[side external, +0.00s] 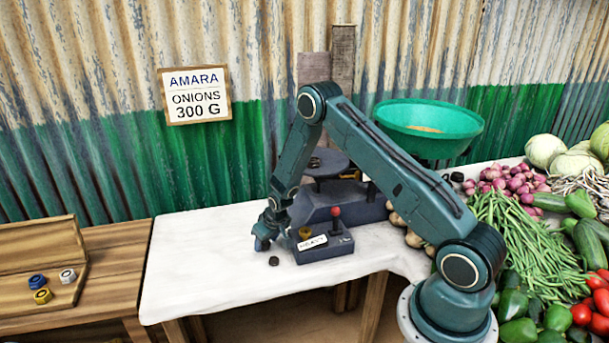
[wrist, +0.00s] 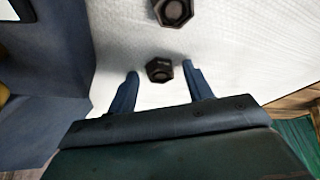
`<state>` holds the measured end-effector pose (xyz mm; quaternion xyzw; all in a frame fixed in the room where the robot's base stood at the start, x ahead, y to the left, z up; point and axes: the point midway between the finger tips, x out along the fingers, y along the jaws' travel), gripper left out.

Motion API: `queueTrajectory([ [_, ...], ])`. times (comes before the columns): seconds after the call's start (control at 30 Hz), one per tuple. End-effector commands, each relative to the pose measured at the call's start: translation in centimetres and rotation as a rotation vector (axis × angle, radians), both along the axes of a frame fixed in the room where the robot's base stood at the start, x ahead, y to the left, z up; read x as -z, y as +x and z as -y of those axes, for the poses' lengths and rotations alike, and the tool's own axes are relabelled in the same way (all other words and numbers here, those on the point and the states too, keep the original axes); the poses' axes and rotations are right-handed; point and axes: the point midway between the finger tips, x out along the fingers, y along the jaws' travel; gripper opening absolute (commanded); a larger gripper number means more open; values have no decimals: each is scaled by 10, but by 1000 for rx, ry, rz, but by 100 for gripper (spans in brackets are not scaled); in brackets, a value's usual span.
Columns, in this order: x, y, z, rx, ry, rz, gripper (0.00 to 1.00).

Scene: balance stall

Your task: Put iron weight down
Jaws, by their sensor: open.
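My gripper (side external: 262,243) is low over the white cloth, left of the balance's base. In the wrist view its two fingers (wrist: 159,72) are apart, with a dark hexagonal iron weight (wrist: 160,70) between their tips and a gap on each side. That weight appears to rest on the cloth. A second dark hexagonal weight (wrist: 173,11) lies beyond the fingertips. In the side view one dark weight (side external: 273,261) lies on the cloth just in front of the gripper; the other is not visible there.
The balance has a dark plate (side external: 327,163), a green bowl (side external: 430,128) and a front box (side external: 330,248) with a red-topped lever close right of my gripper. A wooden case (side external: 30,262) with coloured weights is at left. Vegetables (side external: 530,235) fill the right. The cloth's left part is clear.

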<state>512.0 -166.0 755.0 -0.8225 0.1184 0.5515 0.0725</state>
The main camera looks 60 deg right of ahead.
Motion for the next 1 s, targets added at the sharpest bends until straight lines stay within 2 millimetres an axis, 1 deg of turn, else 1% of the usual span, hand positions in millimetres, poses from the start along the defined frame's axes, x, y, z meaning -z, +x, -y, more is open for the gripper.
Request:
queueTrajectory([
  [0.17,-5,-1,0,0,0,0,51],
  [0.37,-18,-5,-2,0,0,1,51],
  [1.0,-91,-34,-11,0,-1,2,51],
])
